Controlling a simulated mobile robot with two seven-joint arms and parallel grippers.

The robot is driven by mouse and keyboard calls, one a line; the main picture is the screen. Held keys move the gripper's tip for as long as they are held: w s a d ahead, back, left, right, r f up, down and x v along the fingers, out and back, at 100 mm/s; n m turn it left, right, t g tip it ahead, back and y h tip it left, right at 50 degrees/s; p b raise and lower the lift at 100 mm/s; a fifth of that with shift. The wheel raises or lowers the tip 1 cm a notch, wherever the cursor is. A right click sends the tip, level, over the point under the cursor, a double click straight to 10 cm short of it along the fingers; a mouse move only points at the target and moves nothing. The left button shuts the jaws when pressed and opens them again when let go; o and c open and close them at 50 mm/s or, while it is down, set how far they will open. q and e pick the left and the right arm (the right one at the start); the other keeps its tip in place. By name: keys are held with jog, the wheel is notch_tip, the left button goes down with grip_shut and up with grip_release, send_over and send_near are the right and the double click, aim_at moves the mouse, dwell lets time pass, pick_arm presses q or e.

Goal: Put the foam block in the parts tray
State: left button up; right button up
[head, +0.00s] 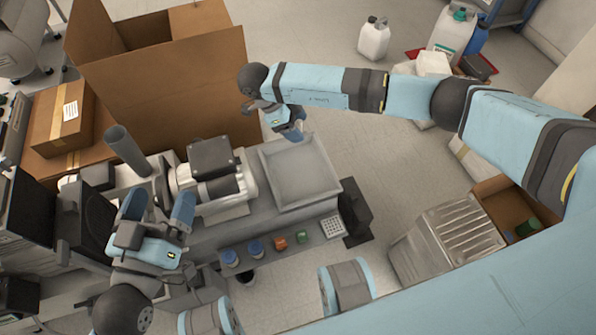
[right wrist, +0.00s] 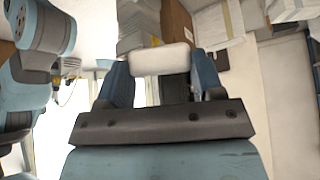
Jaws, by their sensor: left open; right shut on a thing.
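The foam block (right wrist: 160,59) is a pale, rounded block held between the two blue fingertips in the right wrist view. My right gripper (head: 292,128) is shut on it. In the head view this gripper hangs near the back edge of the parts tray, and the block is mostly hidden there. The parts tray (head: 328,187) is a shallow grey square tray on the bench, and its inside looks empty. My left gripper (head: 160,200) is open and empty at the left, in front of the compressor.
A compressor (head: 215,180) stands left of the tray. A large open cardboard box (head: 160,90) is behind the bench. Blue, orange and green caps (head: 280,243) line the front ledge, with a dark monitor (head: 355,212) at its right end.

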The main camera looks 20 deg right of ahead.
notch_tip(320, 180, down, 14)
jog(key=b, duration=0.5)
jog(key=shift+f+b, duration=0.25)
jog(key=shift+b, duration=0.1)
pick_arm(q)
notch_tip(320, 180, down, 6)
jog(key=d+m+g+h+b, duration=0.1)
jog(key=g+b, duration=0.1)
jog(key=shift+d+f, duration=0.2)
jog(key=shift+d, duration=0.15)
pick_arm(e)
jog(key=shift+f, duration=2.6)
pick_arm(q)
jog(key=shift+f, duration=0.1)
pick_arm(e)
jog(key=shift+f, duration=0.1)
jog(key=o, duration=0.9)
jog(key=shift+r, duration=0.25)
pick_arm(q)
jog(key=shift+a+r+t+p, duration=0.1)
jog(key=shift+r+t+p, duration=0.5)
jog(key=shift+r+p, duration=1)
pick_arm(e)
jog(key=shift+b+v, duration=0.35)
jog(key=shift+v, duration=3.25)
